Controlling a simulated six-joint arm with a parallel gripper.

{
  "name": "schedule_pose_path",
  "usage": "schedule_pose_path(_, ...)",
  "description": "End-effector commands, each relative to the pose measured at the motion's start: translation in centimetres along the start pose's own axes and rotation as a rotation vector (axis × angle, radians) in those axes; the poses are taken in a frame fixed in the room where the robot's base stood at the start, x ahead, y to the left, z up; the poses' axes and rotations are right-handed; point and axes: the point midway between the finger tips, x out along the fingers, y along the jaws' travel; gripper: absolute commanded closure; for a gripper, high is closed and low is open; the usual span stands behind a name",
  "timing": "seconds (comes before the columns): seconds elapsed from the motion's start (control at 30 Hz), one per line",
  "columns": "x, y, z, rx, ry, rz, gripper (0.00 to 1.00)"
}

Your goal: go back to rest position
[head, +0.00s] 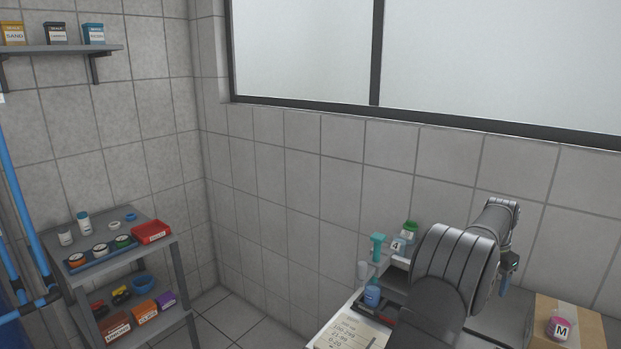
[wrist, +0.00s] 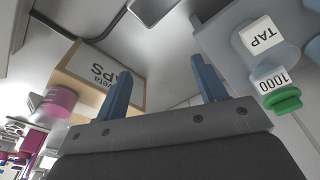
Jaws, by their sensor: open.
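My gripper (head: 506,280) hangs at the end of my folded arm on the right of the head view, its blue fingertips pointing down. In the wrist view my gripper (wrist: 163,82) shows two blue fingers wide apart with nothing between them, so it is open and empty. Beyond the fingers, in the wrist view, is a cardboard box (wrist: 88,72) with printed lettering. A grey part labelled TAP (wrist: 262,36) and a green-capped item marked 1000 (wrist: 280,97) are to the right.
A cardboard box (head: 567,318) with a pink-labelled jar marked M (head: 558,328) stands right of my arm. A teal-topped item (head: 377,247), a blue bottle (head: 372,293) and a notepad (head: 352,331) are left of it. A grey shelf cart (head: 165,262) stands far left.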

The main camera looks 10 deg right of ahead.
Motion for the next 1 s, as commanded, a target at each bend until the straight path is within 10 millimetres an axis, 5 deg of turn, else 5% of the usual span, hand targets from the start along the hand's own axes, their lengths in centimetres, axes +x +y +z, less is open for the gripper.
schedule_pose_path(0.4,6.4,0.0,1.0,0.0,0.0,-0.001,0.35)
schedule_pose_path(1.0,6.7,0.0,1.0,0.0,0.003,-0.002,0.35)
